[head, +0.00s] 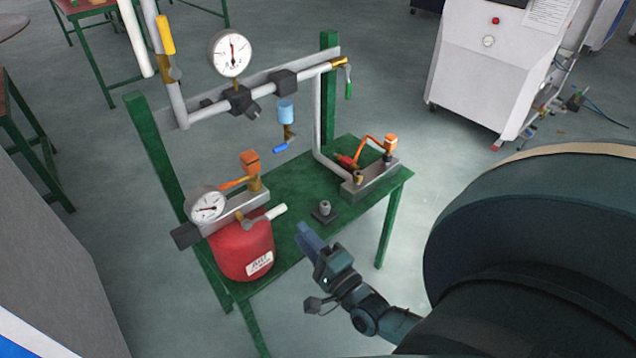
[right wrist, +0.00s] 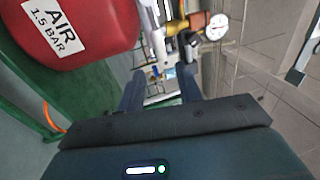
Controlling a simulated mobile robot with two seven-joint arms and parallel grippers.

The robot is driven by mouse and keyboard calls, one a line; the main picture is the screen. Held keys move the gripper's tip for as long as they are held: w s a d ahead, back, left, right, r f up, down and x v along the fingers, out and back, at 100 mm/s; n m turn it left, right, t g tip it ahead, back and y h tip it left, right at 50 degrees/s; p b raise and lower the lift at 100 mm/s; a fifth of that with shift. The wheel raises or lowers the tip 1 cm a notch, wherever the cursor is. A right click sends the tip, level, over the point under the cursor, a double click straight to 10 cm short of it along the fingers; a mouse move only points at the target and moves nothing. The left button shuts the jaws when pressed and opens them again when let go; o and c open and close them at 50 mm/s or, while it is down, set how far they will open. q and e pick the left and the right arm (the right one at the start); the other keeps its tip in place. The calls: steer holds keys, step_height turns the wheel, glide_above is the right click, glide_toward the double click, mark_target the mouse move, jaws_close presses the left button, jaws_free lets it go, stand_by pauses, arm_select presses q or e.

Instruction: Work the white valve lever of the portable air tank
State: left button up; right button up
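The portable air tank (head: 238,245) is red with a white label and stands at the left end of the green table. It fills the upper left of the right wrist view (right wrist: 95,22), with its "AIR 1.5 BAR" label readable. Its white valve lever (head: 268,216) sticks out to the right above the tank. My right gripper (head: 307,238) is to the right of the tank and below the lever's tip, apart from both. In the right wrist view its two fingers (right wrist: 160,82) stand apart with nothing held between them. My left gripper is not in view.
A pressure gauge (head: 208,206) and an orange-handled valve (head: 250,163) sit above the tank. A small dark fitting (head: 325,211) stands on the green table (head: 290,190) beside my gripper. A pipe frame with a larger gauge (head: 230,54) rises behind.

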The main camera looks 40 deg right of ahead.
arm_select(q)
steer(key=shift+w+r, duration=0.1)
arm_select(e)
steer(key=s, duration=0.4)
steer(key=shift+s+f, duration=0.1)
steer(key=shift+f, duration=0.3)
steer(key=a+f+n+g+y, duration=0.2)
steer(key=a+n+g+y, duration=0.2)
steer(key=a+n+g, duration=0.75)
steer(key=s+d+r+n+g+h, duration=0.2)
steer(key=s+d+n+g+h, duration=0.25)
steer(key=s+n, duration=0.55)
arm_select(q)
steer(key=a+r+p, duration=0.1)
steer(key=p, duration=0.2)
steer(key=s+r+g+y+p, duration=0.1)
steer(key=p, duration=0.3)
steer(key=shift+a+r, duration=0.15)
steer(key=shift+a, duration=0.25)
arm_select(e)
steer(key=w+a+t+y, duration=0.4)
steer(key=a+t, duration=0.2)
steer(key=shift+w+a+r, duration=0.25)
steer(key=shift+a, duration=0.05)
